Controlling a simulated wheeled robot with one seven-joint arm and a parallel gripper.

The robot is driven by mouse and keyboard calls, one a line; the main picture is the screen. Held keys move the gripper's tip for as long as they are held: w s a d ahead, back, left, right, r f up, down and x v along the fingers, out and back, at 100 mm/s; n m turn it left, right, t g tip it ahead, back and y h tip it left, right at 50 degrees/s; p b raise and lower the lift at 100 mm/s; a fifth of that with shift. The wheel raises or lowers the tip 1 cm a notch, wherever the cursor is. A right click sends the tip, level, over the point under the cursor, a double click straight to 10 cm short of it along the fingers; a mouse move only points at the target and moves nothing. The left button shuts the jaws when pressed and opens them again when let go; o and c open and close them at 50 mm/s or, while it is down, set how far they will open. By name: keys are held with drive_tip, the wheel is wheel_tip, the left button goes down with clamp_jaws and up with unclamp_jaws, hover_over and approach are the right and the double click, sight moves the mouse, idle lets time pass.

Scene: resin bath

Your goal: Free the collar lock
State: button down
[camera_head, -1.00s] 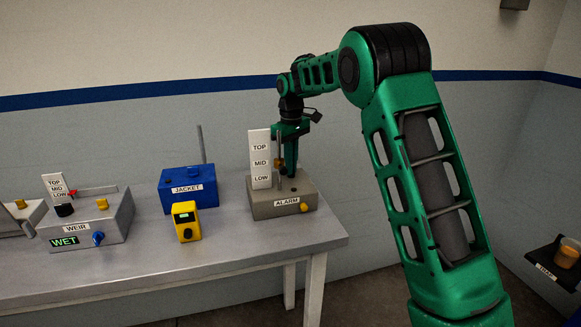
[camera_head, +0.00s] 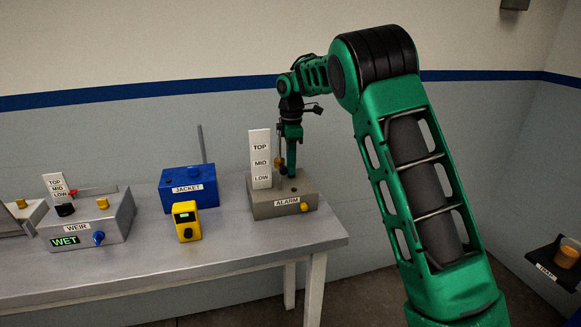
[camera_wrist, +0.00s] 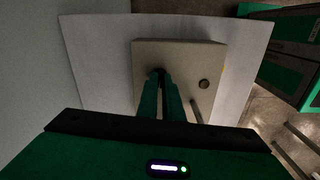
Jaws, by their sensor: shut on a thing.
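The grey alarm box (camera_head: 268,207) stands at the right end of the bench. It carries a white TOP/MID/LOW scale (camera_head: 260,147), a thin upright rod and a small brass collar (camera_head: 280,162) beside the scale. My gripper (camera_head: 291,174) points straight down at the box top, just right of the collar. Its fingers (camera_wrist: 161,76) are shut on a small dark knob (camera_wrist: 158,70) on the box top, mostly hidden between the fingertips. A second dark round knob (camera_wrist: 204,84) is apart from them in the wrist view.
A yellow handheld meter (camera_head: 186,221) and a blue jacket box (camera_head: 188,189) stand left of the alarm box. The weir box (camera_head: 90,222), its display reading WET, is farther left. Bare bench (camera_head: 220,248) lies in front. A shelf with an amber cup (camera_head: 567,253) is far right.

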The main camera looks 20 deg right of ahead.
drive_tip(key=shift+w+d+r+n, duration=0.2)
drive_tip(key=shift+n, duration=0.4)
drive_tip(key=shift+d, duration=0.1)
drive_tip(key=c, duration=2)
unclamp_jaws()
drive_tip(key=shift+w, duration=0.1)
drive_tip(key=shift+o, duration=0.4)
drive_tip(key=shift+f, duration=0.1)
wheel_tip(320, 180, up, 11)
drive_tip(key=shift+f, duration=0.1)
